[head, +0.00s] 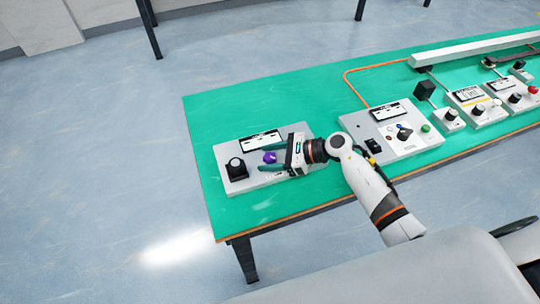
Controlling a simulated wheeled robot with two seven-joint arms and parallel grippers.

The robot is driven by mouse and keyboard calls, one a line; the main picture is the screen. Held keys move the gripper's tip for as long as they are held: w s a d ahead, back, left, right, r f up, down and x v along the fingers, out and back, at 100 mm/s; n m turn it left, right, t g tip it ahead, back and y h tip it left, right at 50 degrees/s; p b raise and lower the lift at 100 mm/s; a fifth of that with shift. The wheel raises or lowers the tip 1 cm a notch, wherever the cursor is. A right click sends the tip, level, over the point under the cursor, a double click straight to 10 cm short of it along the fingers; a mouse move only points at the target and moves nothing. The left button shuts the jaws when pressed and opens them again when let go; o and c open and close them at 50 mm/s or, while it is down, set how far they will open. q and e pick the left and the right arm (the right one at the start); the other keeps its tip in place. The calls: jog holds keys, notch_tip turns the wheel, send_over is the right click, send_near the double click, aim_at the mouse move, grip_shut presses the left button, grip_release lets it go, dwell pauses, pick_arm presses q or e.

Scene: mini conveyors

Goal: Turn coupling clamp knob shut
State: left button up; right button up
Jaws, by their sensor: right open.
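A grey control box (291,134) sits at the left end of the green table. It carries a black knob (236,168) on the left and a purple knob (269,157) near its middle. The labels are too small to read, so I cannot tell by text which one is the coupling clamp knob. My right gripper (263,158) is open, its dark fingers pointing left above the box. In this view the purple knob shows between the two fingers; I cannot tell whether they touch it. My left gripper is not in view.
The green table (260,97) has free room behind the box. To the right stands a larger control panel (425,143) with switches and buttons, then further boxes (480,112). An orange cable (350,82) runs along the back. A long white conveyor (470,48) lies at the far right.

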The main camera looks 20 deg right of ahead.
jog(key=shift+c, duration=0.3)
jog(key=c, duration=0.9)
